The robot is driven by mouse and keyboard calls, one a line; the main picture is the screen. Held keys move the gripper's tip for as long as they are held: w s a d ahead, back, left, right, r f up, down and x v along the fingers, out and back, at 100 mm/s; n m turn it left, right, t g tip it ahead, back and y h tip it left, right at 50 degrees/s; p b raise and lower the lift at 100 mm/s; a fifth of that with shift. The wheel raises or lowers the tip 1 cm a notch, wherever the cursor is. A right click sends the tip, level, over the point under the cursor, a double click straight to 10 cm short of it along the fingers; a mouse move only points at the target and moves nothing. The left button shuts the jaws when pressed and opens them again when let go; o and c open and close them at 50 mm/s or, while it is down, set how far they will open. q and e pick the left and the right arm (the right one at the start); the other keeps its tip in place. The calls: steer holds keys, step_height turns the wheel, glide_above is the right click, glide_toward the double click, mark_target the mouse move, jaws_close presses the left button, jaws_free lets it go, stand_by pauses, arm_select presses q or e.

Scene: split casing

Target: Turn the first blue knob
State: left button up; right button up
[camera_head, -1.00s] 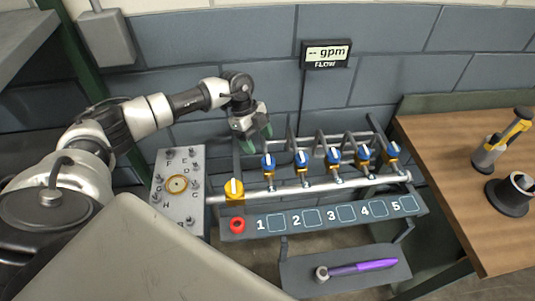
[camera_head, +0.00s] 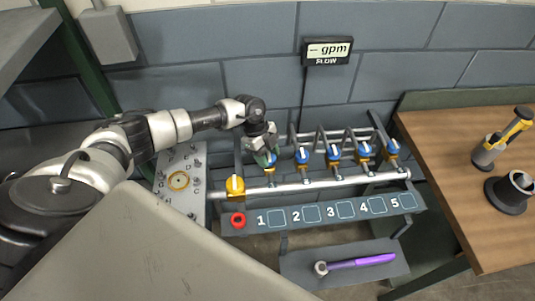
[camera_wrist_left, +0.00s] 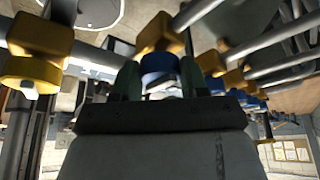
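The first blue knob (camera_head: 270,160) sits on a yellow valve body above the label 1, at the left end of the row. My left gripper (camera_head: 264,158) is at this knob and partly hides it in the head view. In the left wrist view, the blue knob (camera_wrist_left: 158,68) shows between the two green fingertips (camera_wrist_left: 160,80), which stand apart on either side of it. Whether they touch it is hard to tell. My right gripper is not in view.
Several more blue knobs (camera_head: 334,153) continue to the right along the pipe (camera_head: 325,182). A yellow valve (camera_head: 235,187) and red ring (camera_head: 238,220) are at the left. A purple-handled tool (camera_head: 358,262) lies on the lower shelf. The flow display (camera_head: 328,51) hangs behind.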

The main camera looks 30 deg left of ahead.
arm_select(q)
steer(key=c, duration=0.3)
steer(key=shift+w, duration=0.1)
steer(key=m+g+b, duration=0.1)
steer(key=m+b, duration=0.1)
steer(key=m, duration=0.1)
steer(key=shift+w+m+b, duration=0.15)
steer(key=shift+m+b, duration=0.2)
steer(key=shift+m, duration=0.05)
steer(key=m+g+b, duration=0.1)
steer(key=m, duration=0.1)
steer(key=m+y+b, duration=0.1)
steer(key=m+b, duration=0.1)
steer(key=shift+d+m+g+y, duration=0.1)
steer(key=shift+m+g+y, duration=0.2)
steer(key=shift+g, duration=0.1)
steer(key=m+y+b, duration=0.1)
steer(key=m+b, duration=0.3)
steer(key=m, duration=0.1)
steer(key=shift+w+d+g+y, duration=0.1)
steer(key=shift+g+y, duration=0.3)
steer(key=shift+d+r+m+y+b, duration=0.1)
steer(key=shift+m+y+b, duration=0.4)
steer(key=shift+m, duration=0.65)
steer(key=shift+m+y+b, duration=0.3)
steer(key=shift+m+b, duration=0.35)
steer(key=shift+m, duration=0.5)
